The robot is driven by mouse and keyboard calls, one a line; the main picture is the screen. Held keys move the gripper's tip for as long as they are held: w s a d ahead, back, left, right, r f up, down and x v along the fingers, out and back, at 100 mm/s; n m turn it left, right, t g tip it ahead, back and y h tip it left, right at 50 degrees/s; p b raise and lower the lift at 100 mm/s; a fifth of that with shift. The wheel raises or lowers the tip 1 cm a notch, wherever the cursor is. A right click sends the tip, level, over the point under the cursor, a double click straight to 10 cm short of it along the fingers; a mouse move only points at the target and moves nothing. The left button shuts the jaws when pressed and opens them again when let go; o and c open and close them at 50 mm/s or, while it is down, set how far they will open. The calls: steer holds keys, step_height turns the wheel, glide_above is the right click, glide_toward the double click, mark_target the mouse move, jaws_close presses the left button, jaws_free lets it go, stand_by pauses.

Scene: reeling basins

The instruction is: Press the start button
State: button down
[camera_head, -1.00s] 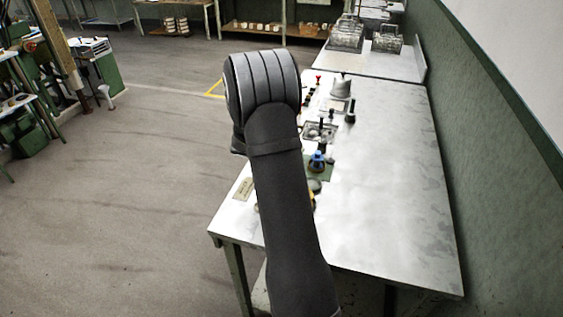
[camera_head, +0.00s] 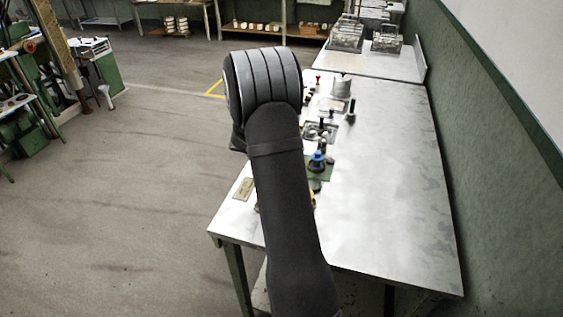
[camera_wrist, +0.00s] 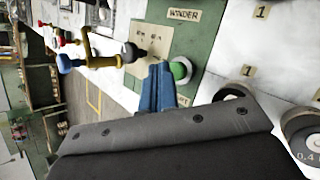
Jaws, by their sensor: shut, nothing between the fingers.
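A round green button (camera_wrist: 181,68) sits on a green panel (camera_wrist: 203,30) marked WINDER in the wrist view. It is taken here as the start button, though its own label cannot be read. My gripper (camera_wrist: 157,67) shows blue fingers, shut and empty, with the tips over the panel just left of the button. Whether the fingers touch the panel or the button cannot be told. In the head view my arm hides the gripper.
A yellow pipe fitting (camera_wrist: 97,60) with coloured knobs stands left of the fingertips. A metal cylinder (camera_wrist: 304,133) marked 0.4 stands at the lower right. In the head view the right part of the metal table (camera_head: 385,190) is bare, beside a green wall (camera_head: 490,170).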

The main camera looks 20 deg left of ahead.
steer(key=shift+r, duration=0.3)
steer(key=shift+r, duration=2.4)
step_height(320, 180, up, 4)
steer(key=shift+f, duration=0.1)
steer(key=shift+f, duration=0.1)
